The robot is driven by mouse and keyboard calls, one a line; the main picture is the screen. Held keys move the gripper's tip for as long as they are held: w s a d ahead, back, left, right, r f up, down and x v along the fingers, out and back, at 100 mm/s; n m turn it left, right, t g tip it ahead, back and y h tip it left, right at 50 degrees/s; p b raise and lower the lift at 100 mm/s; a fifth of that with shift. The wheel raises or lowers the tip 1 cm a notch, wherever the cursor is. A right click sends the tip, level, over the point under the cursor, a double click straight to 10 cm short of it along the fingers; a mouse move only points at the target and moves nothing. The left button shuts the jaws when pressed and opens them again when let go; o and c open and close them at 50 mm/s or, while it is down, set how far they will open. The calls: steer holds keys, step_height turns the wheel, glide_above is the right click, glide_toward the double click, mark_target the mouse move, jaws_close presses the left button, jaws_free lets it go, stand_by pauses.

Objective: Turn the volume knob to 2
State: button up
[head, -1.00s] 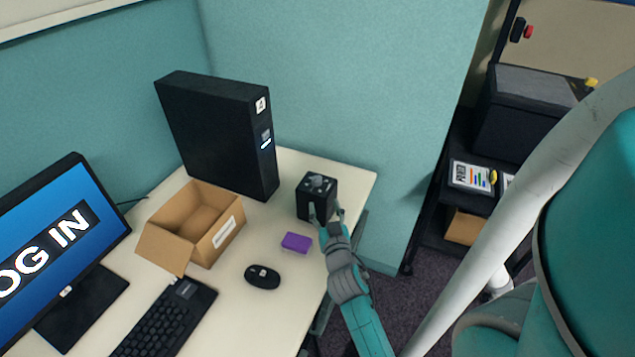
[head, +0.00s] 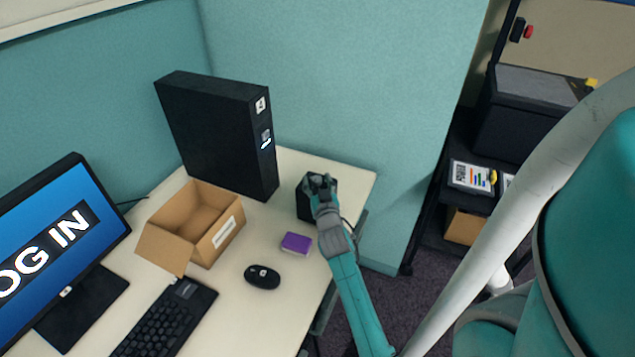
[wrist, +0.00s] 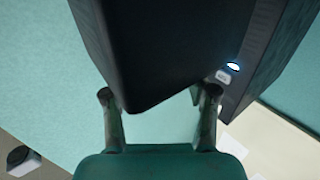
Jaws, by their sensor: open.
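A small black box (head: 303,205) stands near the desk's right edge. The grey knob on its top is hidden behind my gripper now, so its setting cannot be read. My gripper (head: 318,178) is over the top of the box in the head view; whether it touches the knob cannot be told. In the wrist view my gripper's two fingers (wrist: 160,95) are spread apart. A large dark shape (wrist: 150,50) fills the space beyond and between them, and no knob or dial marks can be made out there.
A black computer tower (head: 215,135) stands behind and left of the box. An open cardboard box (head: 215,243), a purple block (head: 296,243), a mouse (head: 262,277), a keyboard (head: 165,320) and a monitor (head: 55,240) are on the desk. A teal partition (head: 340,100) rises close behind.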

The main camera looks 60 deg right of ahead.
jaws_close()
steer(key=shift+w+a+m+g+h, duration=0.1)
steer(key=shift+w+m+g+h, duration=0.1)
steer(key=shift+m+g+h, duration=1.4)
steer(key=m+g, duration=0.1)
steer(key=g, duration=0.2)
steer(key=m+g, duration=0.1)
steer(key=g, duration=0.1)
steer(key=shift+w+a+m+h, duration=0.1)
steer(key=shift+w+m+h, duration=0.2)
steer(key=shift+w+m+g, duration=0.1)
steer(key=shift+m+g, duration=1.05)
steer(key=shift+g, duration=0.65)
steer(key=shift+m+g, duration=1.15)
steer(key=shift+g, duration=0.95)
jaws_free()
